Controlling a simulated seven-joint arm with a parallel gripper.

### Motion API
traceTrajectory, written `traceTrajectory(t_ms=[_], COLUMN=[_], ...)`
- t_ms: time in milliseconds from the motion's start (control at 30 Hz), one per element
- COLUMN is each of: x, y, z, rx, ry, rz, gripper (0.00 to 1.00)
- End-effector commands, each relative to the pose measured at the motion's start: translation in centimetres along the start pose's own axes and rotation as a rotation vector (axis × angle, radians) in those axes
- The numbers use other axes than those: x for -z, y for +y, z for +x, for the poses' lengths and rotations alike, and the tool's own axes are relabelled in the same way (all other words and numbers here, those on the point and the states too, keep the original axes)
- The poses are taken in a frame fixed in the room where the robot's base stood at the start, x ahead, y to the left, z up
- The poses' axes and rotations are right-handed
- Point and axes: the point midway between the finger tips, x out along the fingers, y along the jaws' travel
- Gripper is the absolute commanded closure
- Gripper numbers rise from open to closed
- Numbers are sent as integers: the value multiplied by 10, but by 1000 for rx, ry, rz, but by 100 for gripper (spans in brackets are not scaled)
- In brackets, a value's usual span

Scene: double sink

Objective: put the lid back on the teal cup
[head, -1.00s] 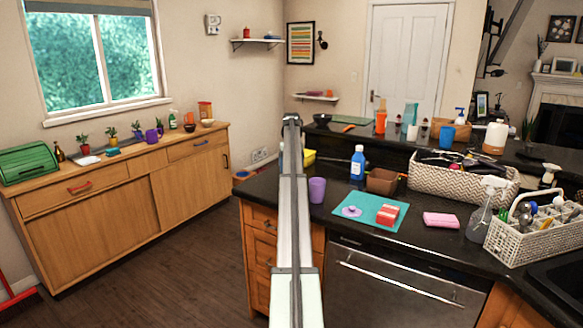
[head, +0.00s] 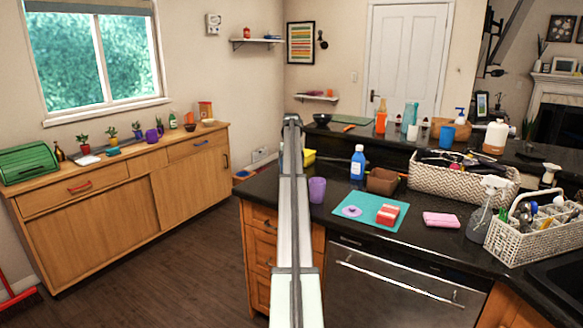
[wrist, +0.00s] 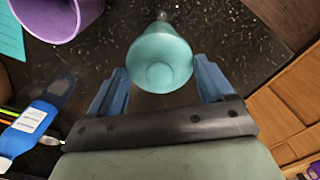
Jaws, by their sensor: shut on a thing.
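The teal cup (wrist: 160,57) shows in the wrist view between the two blue fingers of my gripper (wrist: 160,90). My gripper is shut on this cup. I cannot tell how far the cup is off the dark counter. In the head view my own arm hides both the cup and the gripper. A flat lilac disc with a darker middle (head: 352,211), which looks like a lid, lies on the left part of the teal mat (head: 385,201) in the head view.
A purple cup (head: 317,190) stands left of the mat; it also shows in the wrist view (wrist: 62,18). A blue bottle (head: 357,165) and a brown box (head: 382,181) stand behind the mat.

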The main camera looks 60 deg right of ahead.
Motion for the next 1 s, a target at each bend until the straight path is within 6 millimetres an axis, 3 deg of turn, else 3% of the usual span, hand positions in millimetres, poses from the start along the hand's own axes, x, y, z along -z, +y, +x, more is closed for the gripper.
traceTrajectory(t_ms=[900,933,1000], x=[0,0,0], y=[0,0,0], z=[2,2,2], rx=[0,0,0], ry=[0,0,0], rz=[0,0,0], gripper=[47,16,9])
